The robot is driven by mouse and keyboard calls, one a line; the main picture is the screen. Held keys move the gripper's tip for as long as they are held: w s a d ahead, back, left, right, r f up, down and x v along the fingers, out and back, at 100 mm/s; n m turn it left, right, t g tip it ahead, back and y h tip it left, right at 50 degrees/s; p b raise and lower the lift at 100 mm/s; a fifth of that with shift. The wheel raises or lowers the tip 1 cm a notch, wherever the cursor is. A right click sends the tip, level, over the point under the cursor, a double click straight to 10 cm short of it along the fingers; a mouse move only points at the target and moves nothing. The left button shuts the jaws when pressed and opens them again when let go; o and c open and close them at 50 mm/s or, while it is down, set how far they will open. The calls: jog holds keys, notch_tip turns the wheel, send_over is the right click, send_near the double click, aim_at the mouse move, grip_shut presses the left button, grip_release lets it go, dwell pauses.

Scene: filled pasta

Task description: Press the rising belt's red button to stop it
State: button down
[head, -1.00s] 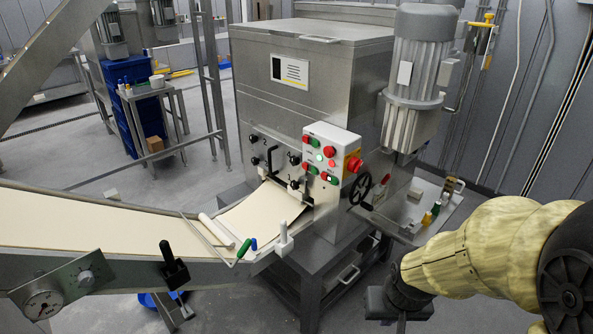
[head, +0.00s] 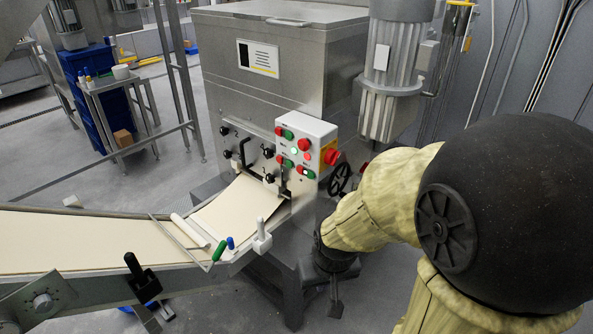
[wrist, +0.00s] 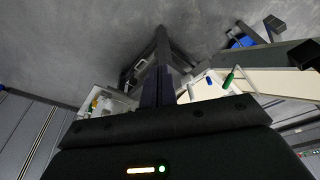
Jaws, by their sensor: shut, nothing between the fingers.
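The control box (head: 318,130) is white, on the machine's front, with several red and green buttons and a larger red knob on a yellow plate (head: 330,156) at its right side. Labels are too small to read, so I cannot tell which red button serves the rising belt. The belt (head: 70,245) carries a pale dough sheet up into the machine. My gripper (head: 336,306) points down, below and right of the box, apart from it. In the wrist view my gripper (wrist: 158,85) is shut and empty, over the floor. The box is not clear in the wrist view.
A black handwheel (head: 340,180) sits right of the box, close to my arm. A white roller (head: 190,230) and green- and blue-handled tools (head: 219,250) lie at the belt's edge. A black lever (head: 140,280) stands in front. The machine's dark stand (head: 292,300) is beside my gripper.

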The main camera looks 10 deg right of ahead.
aim_at(300, 170)
jog(key=w+a+f+m+t+h+p, duration=0.1)
jog(key=w+m+t, duration=0.6)
jog(key=w+m, duration=0.7)
jog(key=w+a+f+m+t+h+p, duration=0.1)
jog(key=w+m+t, duration=0.6)
jog(key=w+m, duration=0.7)
jog(key=w+a+f+p, duration=0.1)
jog(key=w+a+f, duration=0.1)
jog(key=w, duration=0.6)
jog(key=shift+w, duration=0.15)
jog(key=w+d, duration=0.5)
jog(key=d, duration=0.2)
